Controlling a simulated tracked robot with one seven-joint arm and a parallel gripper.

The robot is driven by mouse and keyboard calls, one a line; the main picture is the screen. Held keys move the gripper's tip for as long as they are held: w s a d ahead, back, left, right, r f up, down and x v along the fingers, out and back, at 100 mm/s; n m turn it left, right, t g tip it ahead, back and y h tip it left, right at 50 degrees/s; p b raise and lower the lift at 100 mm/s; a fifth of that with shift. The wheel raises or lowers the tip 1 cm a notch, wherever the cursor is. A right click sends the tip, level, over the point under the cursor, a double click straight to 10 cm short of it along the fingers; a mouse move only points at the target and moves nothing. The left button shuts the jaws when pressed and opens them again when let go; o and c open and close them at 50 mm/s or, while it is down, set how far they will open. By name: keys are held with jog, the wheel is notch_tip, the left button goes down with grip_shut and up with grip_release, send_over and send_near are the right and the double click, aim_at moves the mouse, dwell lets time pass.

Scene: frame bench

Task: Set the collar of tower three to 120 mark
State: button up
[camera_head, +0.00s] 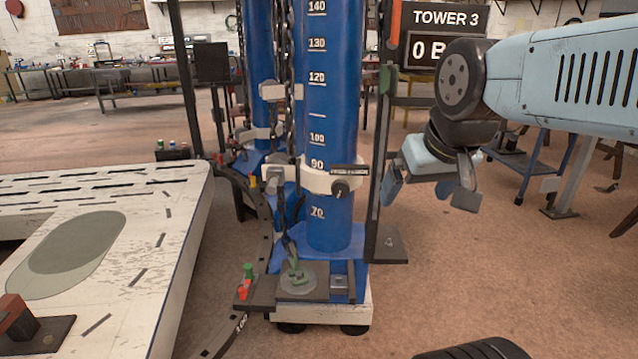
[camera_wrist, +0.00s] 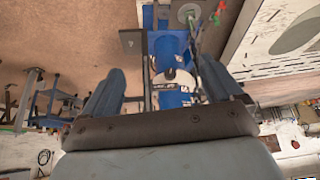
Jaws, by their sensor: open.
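Tower three (camera_head: 330,125) is a blue column with white marks; 70, 90, 100, 120, 130 and 140 are readable. A white collar (camera_head: 318,179) rings it just below the 90 mark and above 70, with a dark knob (camera_head: 340,189) and a small black label on its front. My gripper (camera_head: 430,195) is open and empty, to the right of the tower and apart from the collar. In the wrist view, the collar (camera_wrist: 180,78) and blue column show beyond and between the spread fingers (camera_wrist: 163,68).
A dark upright post (camera_head: 382,150) stands between my gripper and the tower. Chains (camera_head: 289,100) hang at the column's left. Behind is another blue column (camera_head: 258,60) with white clamps. My arm partly covers the TOWER 3 sign (camera_head: 444,18). A pale slotted bench (camera_head: 150,215) lies left.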

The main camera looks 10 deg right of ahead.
aim_at(299, 175)
jog(key=shift+w, duration=0.15)
jog(key=shift+c, duration=1)
jog(key=w+t, duration=0.1)
jog(key=w, duration=0.8)
jog(key=w+f+t, duration=0.1)
jog(key=w, duration=0.4)
jog(key=shift+d+t, duration=0.3)
jog(key=shift+d, duration=0.1)
jog(key=c, duration=0.8)
jog(key=shift+o, duration=0.2)
jog(key=w+a+f+t, duration=0.1)
jog(key=w+f+t, duration=0.15)
jog(key=w, duration=0.55)
jog(key=w+f+t, duration=0.1)
jog(key=w+f, duration=0.2)
jog(key=w, duration=0.6)
jog(key=w+a+f+n+t+y, duration=0.2)
jog(key=w+a+f+y, duration=0.15)
jog(key=w+f, duration=0.4)
jog(key=w+a+f+n+t+y, duration=0.25)
jog(key=w+a+f, duration=0.2)
jog(key=f, duration=0.55)
jog(key=shift+y, duration=0.4)
jog(key=x, duration=1.3)
jog(key=shift+w+a+r, duration=0.15)
jog(key=shift+w+a, duration=0.1)
jog(key=shift+w, duration=0.05)
jog(key=shift+c, duration=0.2)
grip_shut()
